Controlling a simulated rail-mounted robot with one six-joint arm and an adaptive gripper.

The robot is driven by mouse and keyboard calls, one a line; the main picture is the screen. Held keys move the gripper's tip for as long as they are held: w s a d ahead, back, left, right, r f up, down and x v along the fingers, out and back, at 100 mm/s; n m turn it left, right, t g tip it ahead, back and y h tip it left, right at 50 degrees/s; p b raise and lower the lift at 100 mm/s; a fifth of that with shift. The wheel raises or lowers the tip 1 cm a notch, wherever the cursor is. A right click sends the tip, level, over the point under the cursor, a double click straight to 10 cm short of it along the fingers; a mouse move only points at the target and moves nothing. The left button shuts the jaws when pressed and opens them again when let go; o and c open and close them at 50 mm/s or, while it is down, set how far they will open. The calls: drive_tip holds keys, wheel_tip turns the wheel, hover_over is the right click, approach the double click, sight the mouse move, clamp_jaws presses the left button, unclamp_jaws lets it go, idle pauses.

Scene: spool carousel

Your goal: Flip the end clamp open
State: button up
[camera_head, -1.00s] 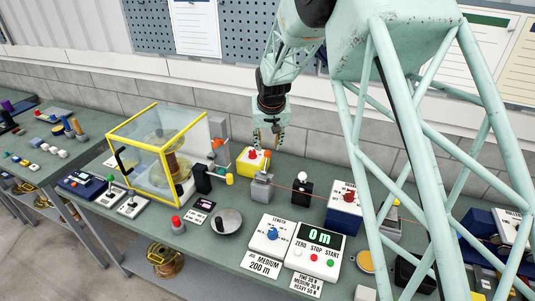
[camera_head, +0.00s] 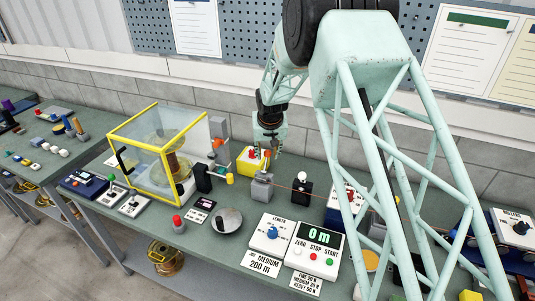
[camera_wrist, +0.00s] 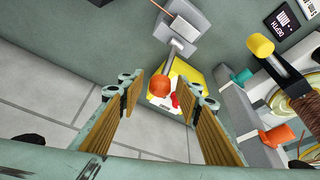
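A grey clamp block (camera_wrist: 187,18) has a thin lever ending in an orange-red ball knob (camera_wrist: 159,82). It appears to be the end clamp. In the head view the grey block (camera_head: 262,187) stands on the bench just below my gripper (camera_head: 268,152). In the wrist view my gripper (camera_wrist: 161,93) is open, with its two ribbed fingers spread on either side of the knob. I cannot tell whether either finger touches the knob. The lever's upper end is partly hidden by my gripper in the head view.
A yellow box with a red button (camera_wrist: 182,92) lies behind the knob. The yellow-framed spool case (camera_head: 157,150) stands to the left. A wire runs right from the clamp past a black block (camera_head: 301,193). The meter (camera_head: 318,252) reads 0 m.

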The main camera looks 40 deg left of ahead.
drive_tip(key=shift+c, duration=0.8)
clamp_jaws()
